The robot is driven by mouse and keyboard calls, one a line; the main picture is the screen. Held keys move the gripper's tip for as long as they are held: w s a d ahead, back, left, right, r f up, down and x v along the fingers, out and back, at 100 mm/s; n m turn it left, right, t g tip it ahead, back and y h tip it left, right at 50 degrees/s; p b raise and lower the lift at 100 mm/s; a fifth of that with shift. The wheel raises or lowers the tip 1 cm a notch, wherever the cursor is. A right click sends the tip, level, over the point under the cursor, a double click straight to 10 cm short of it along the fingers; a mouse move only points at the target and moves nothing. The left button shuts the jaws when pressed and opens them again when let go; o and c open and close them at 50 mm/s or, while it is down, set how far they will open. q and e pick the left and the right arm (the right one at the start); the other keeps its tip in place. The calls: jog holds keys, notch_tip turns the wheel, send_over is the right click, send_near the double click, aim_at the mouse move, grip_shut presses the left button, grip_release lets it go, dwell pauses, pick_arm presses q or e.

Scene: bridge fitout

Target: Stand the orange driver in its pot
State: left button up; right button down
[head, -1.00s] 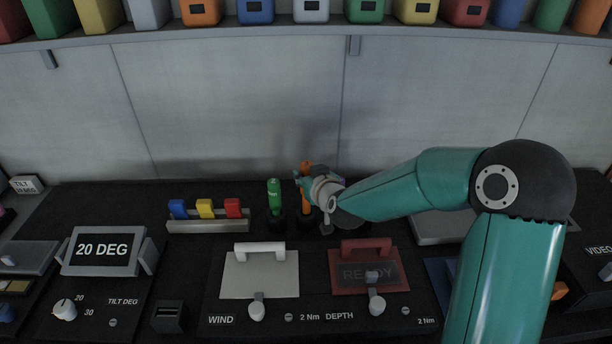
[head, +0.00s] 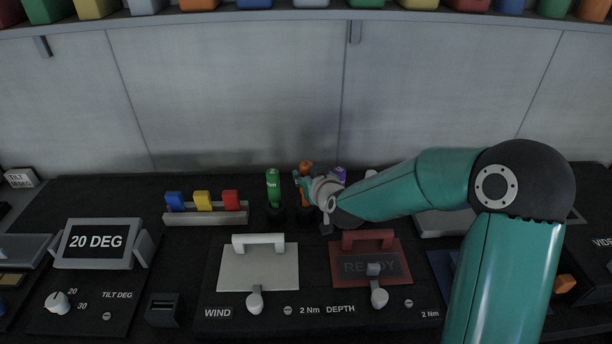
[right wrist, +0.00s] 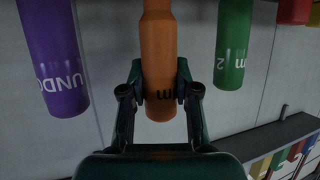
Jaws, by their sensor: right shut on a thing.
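The orange driver (head: 306,167) is upright at the back of the console, just right of the green driver (head: 273,188). My right gripper (head: 302,184) is shut around its handle. In the right wrist view the orange driver (right wrist: 158,60) sits between the two fingers of my right gripper (right wrist: 160,90). A black pot (head: 305,215) is directly below it. The driver's lower end is at this pot, but I cannot tell how deep it is in it. My left gripper is not in view.
The green driver stands in its own dark pot on the left. A purple driver (head: 339,174) is close on the right, partly behind my gripper. A rack with blue, yellow and red blocks (head: 205,216) is further left. Lidded panels with handles (head: 258,268) lie in front.

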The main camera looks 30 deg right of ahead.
jog(key=shift+f+b, duration=0.6)
jog(key=shift+f, duration=0.3)
jog(key=c, duration=0.8)
grip_release()
jog(key=shift+o, duration=0.2)
jog(key=shift+s, duration=0.15)
jog(key=v, duration=1.1)
jog(key=shift+s, duration=0.35)
